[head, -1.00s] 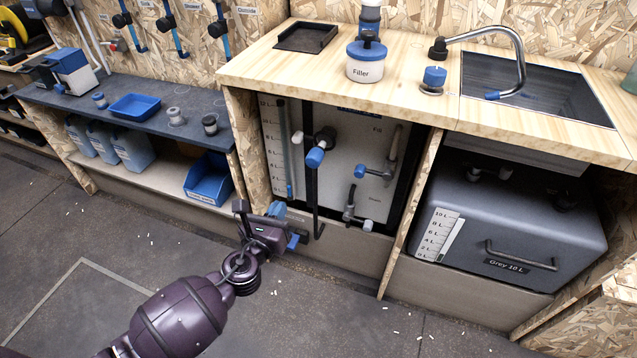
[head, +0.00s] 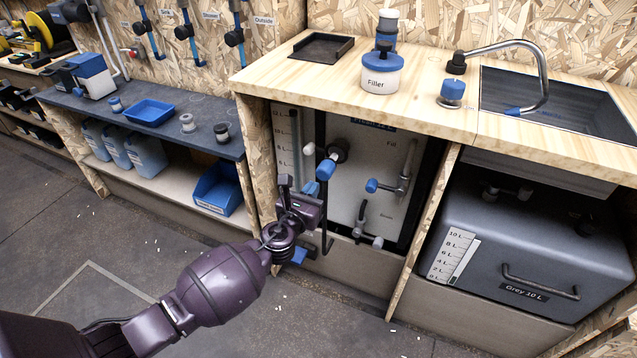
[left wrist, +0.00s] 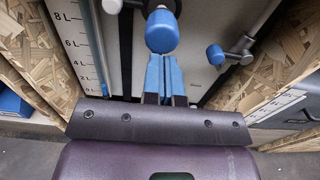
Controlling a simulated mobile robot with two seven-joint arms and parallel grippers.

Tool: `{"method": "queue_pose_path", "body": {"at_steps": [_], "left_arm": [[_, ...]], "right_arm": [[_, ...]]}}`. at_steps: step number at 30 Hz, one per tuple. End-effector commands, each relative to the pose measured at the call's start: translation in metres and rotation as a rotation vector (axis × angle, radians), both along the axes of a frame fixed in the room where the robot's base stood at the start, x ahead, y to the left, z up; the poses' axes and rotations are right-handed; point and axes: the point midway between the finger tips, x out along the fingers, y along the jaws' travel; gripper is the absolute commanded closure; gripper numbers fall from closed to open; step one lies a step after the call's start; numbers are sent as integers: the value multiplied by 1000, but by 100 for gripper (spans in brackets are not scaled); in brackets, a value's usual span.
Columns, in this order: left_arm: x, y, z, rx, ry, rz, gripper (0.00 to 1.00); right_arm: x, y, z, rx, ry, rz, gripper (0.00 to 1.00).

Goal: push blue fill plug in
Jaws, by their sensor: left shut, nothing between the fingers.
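A blue-ended plug (head: 326,169) sticks out of a round black fitting on the white tank front under the counter; I take it as the fill plug. In the left wrist view the blue end (left wrist: 162,32) is large, straight ahead. My left gripper (head: 311,187) is just below and left of it in the head view. Its blue fingers (left wrist: 163,72) are shut with nothing between them, their tips right by the lower edge of the blue end. I cannot tell whether they touch it. The right gripper is not in view.
A lever with a blue knob (head: 372,185) sits right of the plug, with a drain fitting (head: 361,222) below. A black upright bar (head: 322,215) and wood side panels (head: 425,230) frame the bay. The grey tank (head: 520,255) stands to the right.

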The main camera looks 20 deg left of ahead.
Motion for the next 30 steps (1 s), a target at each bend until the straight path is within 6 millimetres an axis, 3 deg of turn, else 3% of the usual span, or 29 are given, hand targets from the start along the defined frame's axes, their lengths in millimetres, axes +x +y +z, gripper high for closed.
{"method": "queue_pose_path", "body": {"at_steps": [9,24,30], "left_arm": [[30,-1,-2,1,2,-1,100],[36,-1,0,0,0,-1,100],[61,-3,-2,0,2,0,100]], "right_arm": [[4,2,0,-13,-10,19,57],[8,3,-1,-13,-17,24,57],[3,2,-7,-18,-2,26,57]]}}
